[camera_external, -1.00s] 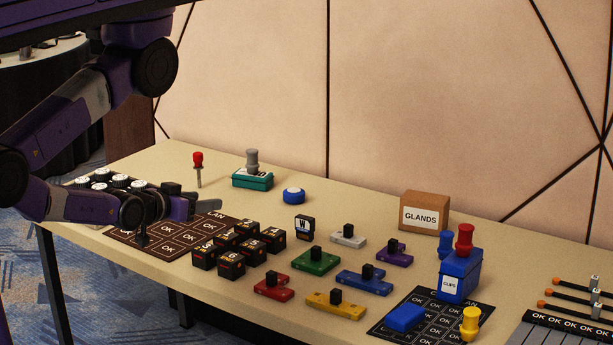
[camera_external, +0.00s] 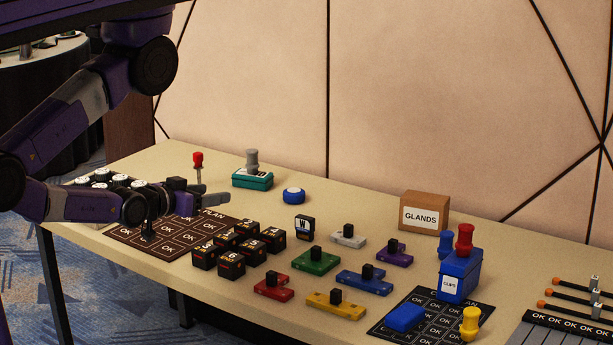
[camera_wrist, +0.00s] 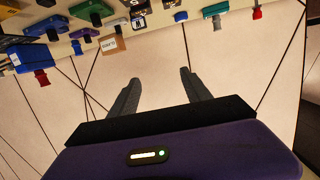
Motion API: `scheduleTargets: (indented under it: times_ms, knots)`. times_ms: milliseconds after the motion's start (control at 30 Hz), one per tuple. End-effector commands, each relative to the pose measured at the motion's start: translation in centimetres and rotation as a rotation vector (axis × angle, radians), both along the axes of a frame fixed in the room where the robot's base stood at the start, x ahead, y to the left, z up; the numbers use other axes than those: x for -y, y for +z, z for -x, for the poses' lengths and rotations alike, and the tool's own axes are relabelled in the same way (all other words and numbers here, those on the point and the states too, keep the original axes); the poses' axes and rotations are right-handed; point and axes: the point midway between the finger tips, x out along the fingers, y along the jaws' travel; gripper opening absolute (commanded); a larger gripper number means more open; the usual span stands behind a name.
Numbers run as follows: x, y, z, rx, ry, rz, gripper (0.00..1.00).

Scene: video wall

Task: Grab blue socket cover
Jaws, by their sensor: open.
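A round blue cap (camera_external: 293,195), which looks like the blue socket cover, lies on the table in the middle back, apart from its neighbours. It also shows near the top of the wrist view, where this small blue cap (camera_wrist: 180,16) sits beyond the fingertips. My gripper (camera_external: 218,199) is to the left of the cap and points right over the table. In the wrist view my gripper (camera_wrist: 160,76) has its two fingers spread with nothing between them.
A teal box (camera_external: 252,180) with a grey knob and a red-handled tool (camera_external: 198,164) stand behind my gripper. Black numbered cubes (camera_external: 231,263) stand in front of it. Coloured knobbed plates (camera_external: 316,261), a GLANDS box (camera_external: 425,212) and a blue CLIPS box (camera_external: 460,275) are farther right.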

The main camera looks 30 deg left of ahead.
Motion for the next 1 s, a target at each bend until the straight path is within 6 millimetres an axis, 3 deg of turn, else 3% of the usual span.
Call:
scheduleTargets:
  times_ms: [33,167,367,567,767,1000]
  knots:
    - [0.5,1.0,-1.4,0.042,-0.033,-0.003,0.56]
    - [2.0,1.2,-5.2,0.124,-0.113,0.002,0.56]
    - [5.0,-0.4,-11.4,0.155,-0.196,0.154,0.56]
    - [9.4,-2.4,-18.1,0.092,-0.24,0.462,0.56]
    - [15.8,-3.8,-24.9,-0.059,-0.244,0.868,0.56]
    - [25.8,-5.0,-31.5,-0.387,-0.141,1.47,0.56]
